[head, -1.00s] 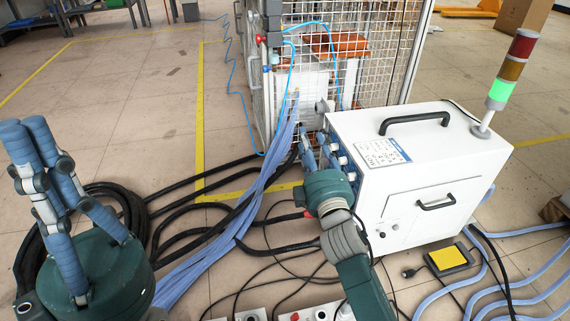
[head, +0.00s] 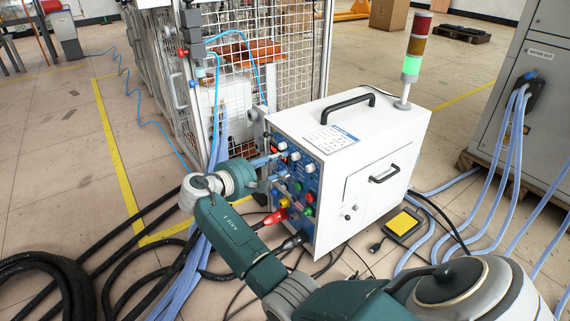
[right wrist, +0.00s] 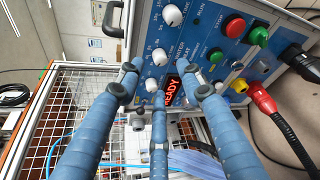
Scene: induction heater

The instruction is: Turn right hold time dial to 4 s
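The white heater box (head: 385,135) stands on the floor with its blue control panel (head: 309,174) facing left. My right gripper (head: 277,166) is at the upper part of this panel, fingers pointing at it. In the right wrist view the panel (right wrist: 215,75) appears turned on its side, with white dials (right wrist: 172,15), (right wrist: 159,57) and (right wrist: 151,85) in a row. My right gripper (right wrist: 158,80) has its fingers spread around the lower two dials, with no clear grip on either. A red display (right wrist: 172,92) reads READY. The dial labels and settings are too small to read. My left gripper is out of view.
Red and green buttons (right wrist: 234,25) and red and black plugs (right wrist: 262,97) are beside the dials. A mesh cage (head: 290,60) stands behind the box. Hoses and cables (head: 190,270) cover the floor at left. A yellow pedal (head: 402,223) lies at right.

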